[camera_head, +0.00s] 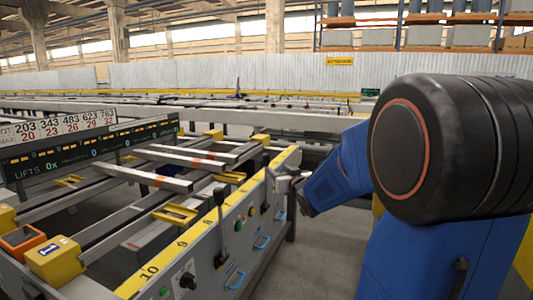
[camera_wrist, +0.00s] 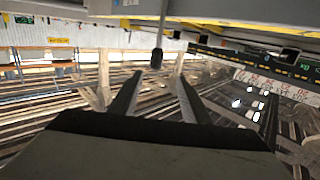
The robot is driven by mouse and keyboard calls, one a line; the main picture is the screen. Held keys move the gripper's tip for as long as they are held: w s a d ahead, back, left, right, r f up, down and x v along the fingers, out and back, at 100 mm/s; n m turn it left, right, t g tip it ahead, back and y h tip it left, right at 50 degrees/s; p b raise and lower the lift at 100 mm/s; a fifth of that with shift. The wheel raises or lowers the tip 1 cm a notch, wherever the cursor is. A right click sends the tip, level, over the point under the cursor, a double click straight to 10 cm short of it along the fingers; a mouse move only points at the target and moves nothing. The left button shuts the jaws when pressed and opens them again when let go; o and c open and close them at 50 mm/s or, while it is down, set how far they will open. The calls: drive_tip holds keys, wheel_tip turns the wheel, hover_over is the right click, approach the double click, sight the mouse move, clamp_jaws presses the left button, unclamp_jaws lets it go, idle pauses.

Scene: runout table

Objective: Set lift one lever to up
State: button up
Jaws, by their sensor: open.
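A lever with a black knob (camera_wrist: 157,58) on a thin rod shows in the wrist view, where the picture looks upside down. My gripper (camera_wrist: 159,76) is open, its two dark fingers spread on either side of the line to the knob. The knob appears just beyond the fingertips, and no contact shows. In the head view my gripper (camera_head: 286,185) is beside the far end of the grey control panel (camera_head: 205,245). A second black-knobbed lever (camera_head: 220,198) stands roughly upright on the nearer panel. I cannot read which lever is lift one.
A display board (camera_head: 90,148) reads "LIFTS 0x" with small numbers. Yellow stops (camera_head: 55,262) and metal rails (camera_head: 150,177) cover the table. Blue handles (camera_head: 262,242) stick out of the panel front. Grey floor (camera_head: 320,250) is clear to its right.

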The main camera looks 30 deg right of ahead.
drive_tip(key=w+d, duration=0.1)
drive_tip(key=w, duration=0.8)
drive_tip(key=w+d, duration=0.2)
drive_tip(key=w, duration=0.7)
drive_tip(key=shift+w+d+r+t+y, duration=0.2)
drive_tip(key=shift+w+d+t+y, duration=0.1)
drive_tip(key=shift+w, duration=0.05)
clamp_jaws()
